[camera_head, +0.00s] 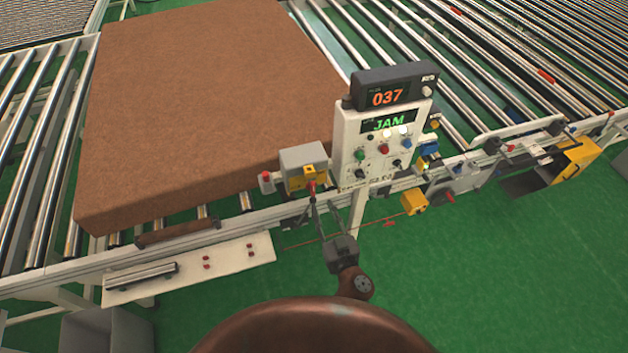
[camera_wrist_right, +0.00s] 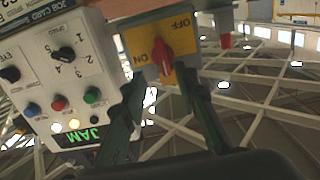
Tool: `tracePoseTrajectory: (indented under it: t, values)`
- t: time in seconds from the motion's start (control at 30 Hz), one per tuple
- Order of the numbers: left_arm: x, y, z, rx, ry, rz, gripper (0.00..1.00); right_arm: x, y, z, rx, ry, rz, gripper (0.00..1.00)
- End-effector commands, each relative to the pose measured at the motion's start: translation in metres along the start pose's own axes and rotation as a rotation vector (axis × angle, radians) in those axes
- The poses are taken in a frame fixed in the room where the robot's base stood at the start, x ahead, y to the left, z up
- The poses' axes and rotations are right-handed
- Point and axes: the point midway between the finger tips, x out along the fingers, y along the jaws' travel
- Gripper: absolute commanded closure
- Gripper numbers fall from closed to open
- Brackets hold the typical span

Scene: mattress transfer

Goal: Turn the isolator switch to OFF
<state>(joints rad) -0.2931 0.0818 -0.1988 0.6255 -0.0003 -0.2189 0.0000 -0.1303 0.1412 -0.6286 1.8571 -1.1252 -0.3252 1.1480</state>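The isolator switch is a grey box with a yellow plate (camera_head: 302,179) and a red handle (camera_head: 311,188), on the conveyor's near rail. In the right wrist view the red handle (camera_wrist_right: 163,58) is large, with "ON" to its lower left and "OFF" above right on the yellow plate (camera_wrist_right: 141,41). I cannot tell for certain which label the handle marks. My right gripper (camera_head: 318,204) is right at the switch. It also shows in the wrist view (camera_wrist_right: 160,86), its fingers spread on either side of the handle; contact is unclear. My left gripper is not in view.
A white control panel (camera_head: 347,139) reading "JAM" stands just right of the switch, a "037" display (camera_head: 388,97) above it. A large brown mattress (camera_head: 205,95) lies on the rollers behind. Green floor (camera_head: 480,270) is clear at right.

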Motion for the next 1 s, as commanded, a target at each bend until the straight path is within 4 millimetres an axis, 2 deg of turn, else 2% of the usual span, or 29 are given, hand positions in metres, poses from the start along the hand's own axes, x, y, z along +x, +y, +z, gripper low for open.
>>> tracePoseTrajectory:
  t: [0.03,0.13,0.27,0.4,0.6,0.77,1.0]
  values:
    - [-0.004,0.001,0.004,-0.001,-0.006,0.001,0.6,-0.001,-0.003,-0.014,0.002,0.018,-0.003,0.72]
    - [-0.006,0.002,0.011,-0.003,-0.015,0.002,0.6,0.003,-0.005,-0.024,0.006,0.034,-0.006,0.72]
    - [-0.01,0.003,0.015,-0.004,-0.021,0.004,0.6,0.02,-0.006,-0.025,0.005,0.035,-0.007,0.72]
    - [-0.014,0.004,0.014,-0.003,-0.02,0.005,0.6,0.043,-0.006,-0.025,0.004,0.035,-0.007,0.72]
    - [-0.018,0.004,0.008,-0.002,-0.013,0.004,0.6,0.068,-0.005,-0.025,0.006,0.033,-0.005,0.72]
    - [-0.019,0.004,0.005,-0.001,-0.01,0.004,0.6,0.075,-0.005,-0.025,0.008,0.033,-0.005,0.72]
    - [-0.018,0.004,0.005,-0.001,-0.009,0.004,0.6,0.076,-0.005,-0.024,0.008,0.032,-0.005,0.72]
